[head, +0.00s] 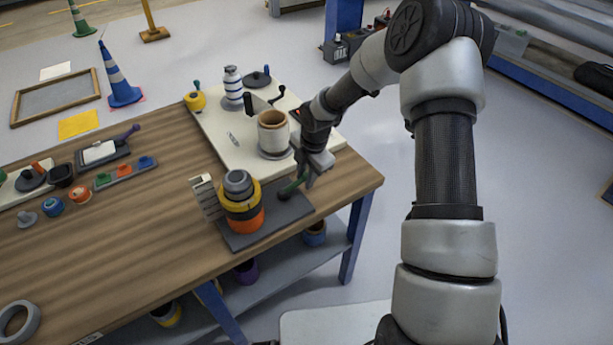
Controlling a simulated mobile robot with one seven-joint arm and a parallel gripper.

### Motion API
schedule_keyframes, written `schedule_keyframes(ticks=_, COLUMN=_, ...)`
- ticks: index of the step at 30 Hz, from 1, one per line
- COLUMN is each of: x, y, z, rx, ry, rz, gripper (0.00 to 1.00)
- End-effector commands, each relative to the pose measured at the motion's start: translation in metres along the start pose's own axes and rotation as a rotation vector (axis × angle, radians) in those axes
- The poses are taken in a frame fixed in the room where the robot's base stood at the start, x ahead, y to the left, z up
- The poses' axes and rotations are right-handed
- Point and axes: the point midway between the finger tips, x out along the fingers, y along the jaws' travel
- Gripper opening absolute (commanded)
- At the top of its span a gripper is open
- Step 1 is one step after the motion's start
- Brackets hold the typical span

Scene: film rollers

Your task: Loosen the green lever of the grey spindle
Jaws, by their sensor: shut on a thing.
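The grey spindle (238,181) stands upright near the right front edge of the wooden table. Yellow and orange rings (243,214) are around it, low down. It rises from a dark grey base plate (262,236). The green lever (289,188) sits on the right part of that plate, partly hidden by my gripper. My gripper (303,178) comes down from the upper right and is shut on the green lever. The exact contact of the fingertips is too small to see clearly.
A cream board (222,130) behind holds a cream roll (273,133), a striped bottle (233,85) and other parts, close to my wrist. A small upright rack (206,197) stands left of the spindle. The table's middle (120,250) is clear.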

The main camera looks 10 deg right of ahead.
Motion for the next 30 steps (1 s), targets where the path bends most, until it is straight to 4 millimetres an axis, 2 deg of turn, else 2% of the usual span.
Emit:
schedule_keyframes(ticks=10, x=-0.001, y=0.002, z=0.001, rx=-0.001, ry=-0.002, rz=0.004, gripper=0.00)
schedule_keyframes(ticks=11, x=-0.001, y=0.002, z=0.001, rx=-0.001, ry=-0.002, rz=0.004, gripper=0.28)
schedule_keyframes(ticks=13, x=-0.001, y=0.002, z=0.001, rx=-0.001, ry=-0.002, rz=0.004, gripper=0.40)
schedule_keyframes(ticks=14, x=-0.001, y=0.002, z=0.001, rx=-0.001, ry=-0.001, rz=0.004, gripper=0.41)
schedule_keyframes(ticks=23, x=-0.002, y=0.001, z=0.000, rx=0.000, ry=-0.001, rz=0.002, gripper=0.41)
schedule_keyframes(ticks=26, x=-0.011, y=0.001, z=0.001, rx=0.001, ry=-0.001, rz=0.003, gripper=0.41)
schedule_keyframes(ticks=30, x=-0.036, y=0.001, z=0.002, rx=0.001, ry=-0.003, rz=0.005, gripper=0.41)
